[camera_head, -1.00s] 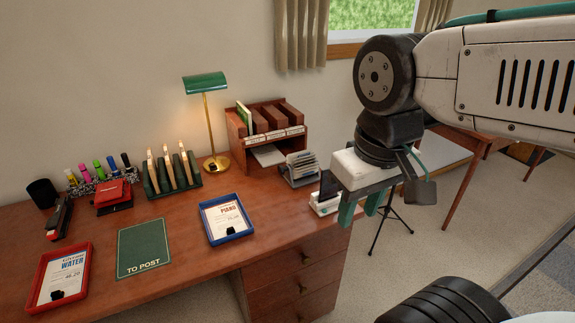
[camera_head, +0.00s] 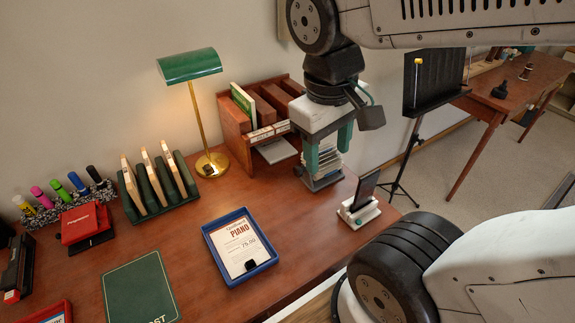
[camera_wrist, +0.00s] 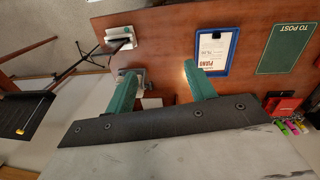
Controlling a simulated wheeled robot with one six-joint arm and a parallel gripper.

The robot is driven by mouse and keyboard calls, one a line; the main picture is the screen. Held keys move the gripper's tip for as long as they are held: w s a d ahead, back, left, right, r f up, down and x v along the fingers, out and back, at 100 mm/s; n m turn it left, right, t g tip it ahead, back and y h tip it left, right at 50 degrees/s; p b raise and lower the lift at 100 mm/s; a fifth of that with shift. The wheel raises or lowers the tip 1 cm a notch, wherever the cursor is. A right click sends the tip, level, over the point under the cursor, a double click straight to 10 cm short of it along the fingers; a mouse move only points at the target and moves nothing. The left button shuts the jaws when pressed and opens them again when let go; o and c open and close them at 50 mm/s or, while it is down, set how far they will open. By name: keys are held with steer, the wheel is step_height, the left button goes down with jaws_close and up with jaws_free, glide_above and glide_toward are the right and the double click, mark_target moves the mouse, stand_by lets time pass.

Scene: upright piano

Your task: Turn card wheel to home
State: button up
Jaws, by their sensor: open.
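The card wheel (camera_head: 328,172), a grey stand with a fan of white cards, sits on the desk at the right of the wooden letter rack in the head view. My gripper (camera_head: 328,147) is above it, fingers pointing down and apart. Its green fingers overlap the upper cards in the picture; I cannot tell whether they touch. In the wrist view my gripper (camera_wrist: 162,88) shows two spread green fingers with nothing clearly held. There the wheel is mostly hidden behind the left finger. Its home mark cannot be made out.
A phone on a white stand (camera_head: 358,208) stands just right of the wheel. The wooden letter rack (camera_head: 236,125) is close on the left, with the green lamp (camera_head: 190,65) beyond. A blue tray (camera_head: 268,262) lies in front. Bare desk lies between.

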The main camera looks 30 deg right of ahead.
steer(key=w+d+f+n+g+h, duration=0.2)
steer(key=w+f+n+g+h, duration=0.15)
steer(key=w, duration=0.25)
steer(key=n+t+h, duration=0.3)
steer(key=n+h, duration=0.6)
steer(key=n, duration=0.4)
glide_toward(296, 171)
steer(key=d, duration=0.2)
steer(key=x, duration=0.7)
steer(key=shift+f, duration=0.45)
steer(key=c, duration=1)
